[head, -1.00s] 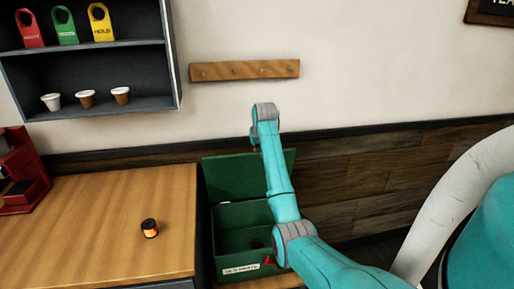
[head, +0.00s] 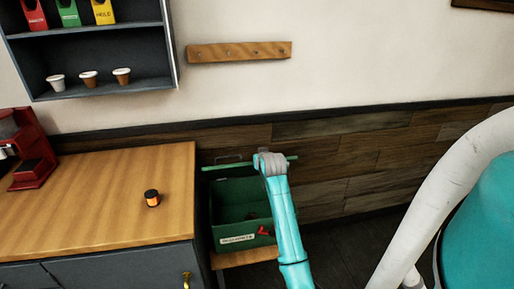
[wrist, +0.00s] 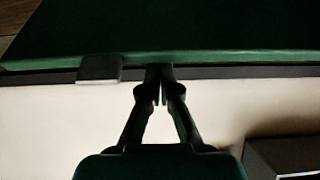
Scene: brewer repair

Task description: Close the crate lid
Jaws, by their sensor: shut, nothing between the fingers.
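The green crate (head: 239,206) sits low beside the counter's right end, with a white label on its front. Its lid (head: 228,166) shows as a thin green strip, nearly edge-on, raised above the crate's back; the inside is still visible. In the wrist view the lid (wrist: 170,30) fills the top, with a grey latch tab (wrist: 98,68) on its edge. My gripper (wrist: 161,72) is shut and empty, its fingertips at the lid's edge, right of the tab; contact cannot be told for sure. In the head view my wrist hides the fingers.
The wooden counter (head: 100,205) left of the crate holds a small black-and-orange jar (head: 152,198) and a red brewer (head: 35,150). A shelf with cups and a peg rail (head: 240,51) are on the wall. A red item (head: 265,231) shows at the crate's front right.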

